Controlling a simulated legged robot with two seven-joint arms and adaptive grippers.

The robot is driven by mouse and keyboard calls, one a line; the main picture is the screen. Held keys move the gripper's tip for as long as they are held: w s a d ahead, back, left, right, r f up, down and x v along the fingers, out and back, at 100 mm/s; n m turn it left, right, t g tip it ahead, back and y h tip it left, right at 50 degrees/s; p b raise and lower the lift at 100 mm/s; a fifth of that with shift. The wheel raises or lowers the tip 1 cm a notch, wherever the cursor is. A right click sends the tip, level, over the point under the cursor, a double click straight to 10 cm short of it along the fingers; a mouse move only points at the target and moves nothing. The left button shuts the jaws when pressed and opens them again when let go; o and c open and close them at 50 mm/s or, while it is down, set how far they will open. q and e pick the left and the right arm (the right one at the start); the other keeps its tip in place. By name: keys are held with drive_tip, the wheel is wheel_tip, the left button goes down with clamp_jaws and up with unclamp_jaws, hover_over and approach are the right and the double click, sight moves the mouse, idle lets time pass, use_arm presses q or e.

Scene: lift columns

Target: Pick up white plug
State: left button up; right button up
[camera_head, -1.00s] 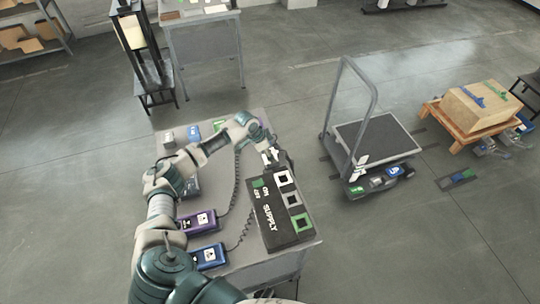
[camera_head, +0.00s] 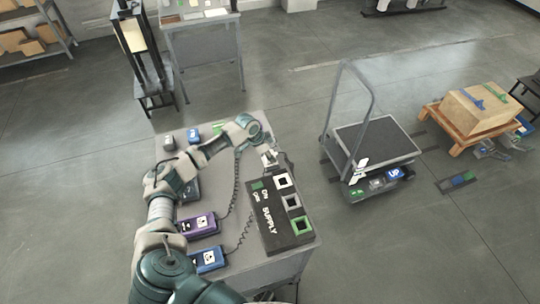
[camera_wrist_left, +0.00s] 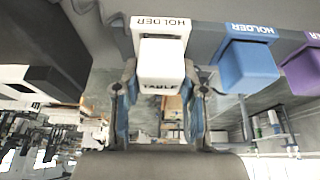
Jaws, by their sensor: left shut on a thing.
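The white plug (camera_wrist_left: 161,60) is a white block seen close up in the left wrist view, directly in front of the white holder (camera_wrist_left: 160,23) marked HOLDER. My left gripper (camera_wrist_left: 160,70) has one finger at each side of the plug and is shut on it. I cannot tell whether the plug is still seated in the holder. In the head view my left gripper (camera_head: 269,158) is at the far end of the black supply box (camera_head: 268,236), where the plug is too small to make out clearly. My right gripper is not in view.
A blue plug (camera_wrist_left: 248,66) and a purple plug (camera_wrist_left: 304,71) sit beside the white one. Purple (camera_head: 199,225) and blue (camera_head: 208,259) devices with coiled cords lie on the grey table (camera_head: 232,272). A cart (camera_head: 376,145) stands on open floor to the right.

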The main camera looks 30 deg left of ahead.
use_arm(q)
drive_tip(key=v, duration=0.3)
drive_tip(key=shift+w+r, duration=0.2)
drive_tip(key=s+a, duration=0.2)
drive_tip(key=s, duration=0.2)
drive_tip(key=s+a, duration=0.3)
drive_tip(key=s, duration=0.1)
drive_tip(key=s+a+r, duration=0.1)
drive_tip(key=s+a, duration=0.2)
drive_tip(key=s, duration=0.1)
drive_tip(key=shift+a+r, duration=0.1)
drive_tip(key=shift+s+a, duration=0.15)
drive_tip(key=shift+s, duration=0.05)
drive_tip(key=shift+s+r, duration=0.1)
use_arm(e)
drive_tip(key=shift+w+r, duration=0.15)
use_arm(q)
drive_tip(key=shift+r, duration=0.15)
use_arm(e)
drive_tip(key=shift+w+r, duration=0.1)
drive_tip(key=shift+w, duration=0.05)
